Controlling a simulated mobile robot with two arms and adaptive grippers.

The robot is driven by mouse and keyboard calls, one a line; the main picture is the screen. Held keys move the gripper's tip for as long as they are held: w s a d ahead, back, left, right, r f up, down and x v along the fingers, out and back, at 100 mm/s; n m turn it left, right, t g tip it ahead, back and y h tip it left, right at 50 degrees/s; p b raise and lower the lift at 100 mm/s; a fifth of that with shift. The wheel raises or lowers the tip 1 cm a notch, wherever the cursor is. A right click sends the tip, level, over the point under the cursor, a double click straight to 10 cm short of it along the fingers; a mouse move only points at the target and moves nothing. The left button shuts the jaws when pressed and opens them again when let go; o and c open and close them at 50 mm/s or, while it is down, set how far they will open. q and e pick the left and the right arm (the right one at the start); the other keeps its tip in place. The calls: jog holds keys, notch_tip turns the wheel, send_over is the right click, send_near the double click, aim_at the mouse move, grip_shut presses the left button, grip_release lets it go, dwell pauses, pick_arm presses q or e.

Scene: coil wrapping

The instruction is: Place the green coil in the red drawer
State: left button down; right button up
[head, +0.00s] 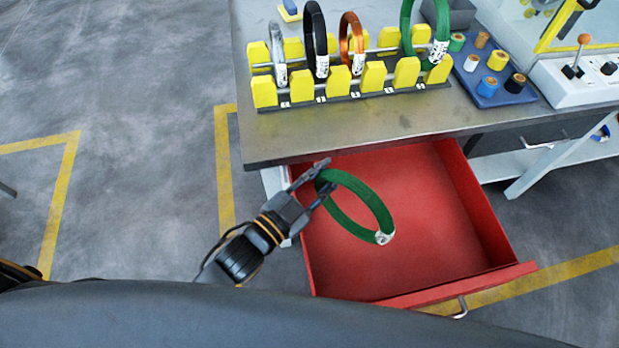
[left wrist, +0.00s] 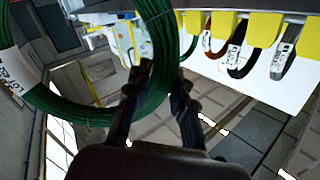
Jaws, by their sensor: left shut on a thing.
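My left gripper (head: 316,182) is shut on the green coil (head: 372,195) and holds it by its upper left side. The coil hangs tilted over the open red drawer (head: 420,240), with its white label at the lower right. I cannot tell how far it is above the drawer floor. In the left wrist view the green coil (left wrist: 165,65) passes between the fingers (left wrist: 158,95), with its label at the far left. The drawer is pulled out below the table and looks empty. My right gripper is not in view.
The grey table (head: 300,135) carries a yellow rack (head: 375,78) with grey, black, orange and another green coil (head: 428,30). A blue tray of small spools (head: 490,80) and a lever box (head: 580,78) stand to the right.

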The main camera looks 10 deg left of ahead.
pick_arm(q)
jog(key=w+a+f+b, duration=0.1)
jog(key=w+a+f, duration=0.3)
jog(key=f, duration=0.5)
jog(key=shift+f+b, duration=0.2)
jog(key=shift+b, duration=0.15)
jog(key=c, duration=1.4)
grip_release()
jog(key=shift+f, duration=0.1)
